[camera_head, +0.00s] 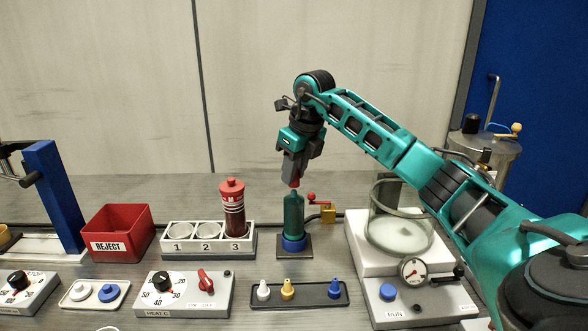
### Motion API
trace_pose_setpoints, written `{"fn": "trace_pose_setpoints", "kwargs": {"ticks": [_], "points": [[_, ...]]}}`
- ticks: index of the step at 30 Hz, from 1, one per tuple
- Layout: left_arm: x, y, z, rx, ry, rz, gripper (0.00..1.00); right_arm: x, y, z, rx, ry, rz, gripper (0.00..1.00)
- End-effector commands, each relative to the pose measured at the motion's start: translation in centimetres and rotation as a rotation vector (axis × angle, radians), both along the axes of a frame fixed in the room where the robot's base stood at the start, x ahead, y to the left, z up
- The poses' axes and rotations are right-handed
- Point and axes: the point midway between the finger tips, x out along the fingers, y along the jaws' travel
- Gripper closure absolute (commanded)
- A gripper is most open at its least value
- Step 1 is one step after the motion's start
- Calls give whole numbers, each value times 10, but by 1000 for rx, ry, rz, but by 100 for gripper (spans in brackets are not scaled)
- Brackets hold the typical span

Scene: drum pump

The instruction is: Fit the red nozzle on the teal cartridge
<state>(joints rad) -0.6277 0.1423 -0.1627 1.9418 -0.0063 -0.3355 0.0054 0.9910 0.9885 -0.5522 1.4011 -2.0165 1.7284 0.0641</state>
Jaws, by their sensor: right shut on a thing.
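The teal cartridge (294,217) stands upright in a blue ring on a dark base plate near the middle of the table. My right gripper (294,176) points down above it, shut on the red nozzle (295,183). Only the lower tip of the nozzle shows; the fingers hide the rest. The nozzle is over the cartridge's narrow top, very close to it; I cannot tell whether they touch. My left gripper is not in view.
A rack (208,243) with numbered places holds a red cartridge in place 3. A tray (318,297) of white, yellow and blue nozzles lies in front. A red reject bin (118,233) stands left. A glass chamber (400,215) and a red-handled valve (325,207) stand right of the cartridge.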

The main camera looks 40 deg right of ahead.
Motion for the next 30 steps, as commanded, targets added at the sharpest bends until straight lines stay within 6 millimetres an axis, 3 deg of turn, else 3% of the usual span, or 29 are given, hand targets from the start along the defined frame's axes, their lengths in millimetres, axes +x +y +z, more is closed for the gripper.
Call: {"fn": "trace_pose_setpoints", "kwargs": {"ticks": [30], "points": [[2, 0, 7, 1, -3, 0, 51, 0, 0, 0, 0, 0, 0, 100]]}}
